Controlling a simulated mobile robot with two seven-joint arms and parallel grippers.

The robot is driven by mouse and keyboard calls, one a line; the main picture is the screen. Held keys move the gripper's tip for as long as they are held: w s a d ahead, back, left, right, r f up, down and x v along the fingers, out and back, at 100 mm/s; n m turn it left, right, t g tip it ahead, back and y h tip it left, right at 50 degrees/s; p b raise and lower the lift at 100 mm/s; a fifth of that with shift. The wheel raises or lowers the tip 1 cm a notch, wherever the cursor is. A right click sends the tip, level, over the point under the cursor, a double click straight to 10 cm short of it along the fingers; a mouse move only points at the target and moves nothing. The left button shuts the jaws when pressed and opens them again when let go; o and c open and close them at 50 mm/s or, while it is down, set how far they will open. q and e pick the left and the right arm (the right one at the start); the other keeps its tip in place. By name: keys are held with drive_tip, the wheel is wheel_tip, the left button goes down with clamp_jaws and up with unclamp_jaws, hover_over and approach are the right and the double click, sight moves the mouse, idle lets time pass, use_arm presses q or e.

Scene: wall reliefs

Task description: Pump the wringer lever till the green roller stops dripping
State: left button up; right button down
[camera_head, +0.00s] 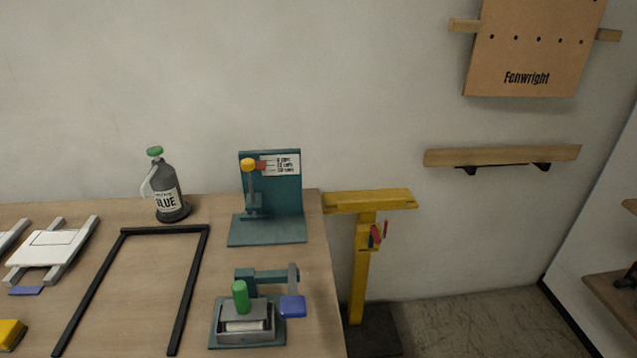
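On the workbench's right front stands a small teal-based device with a grey metal tray (230,336). A pale roller (246,325) lies in the tray. A green cylinder (240,296) stands upright at the tray's back edge; it may be the green roller's handle. A grey lever with a blue end (292,306) is at the device's right side. I cannot make out any drips. Behind it stands a teal upright stand (286,205) with a yellow knob (248,165) and a small printed label. Neither gripper shows.
On the workbench (110,340) are a black frame (96,280), a grey GLUE bottle (166,190) with a green cap, a white board (45,248) on grey rails and a yellow block (10,333). A yellow stand (360,270) is right of the bench; a wooden shelf (500,156) hangs on the wall.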

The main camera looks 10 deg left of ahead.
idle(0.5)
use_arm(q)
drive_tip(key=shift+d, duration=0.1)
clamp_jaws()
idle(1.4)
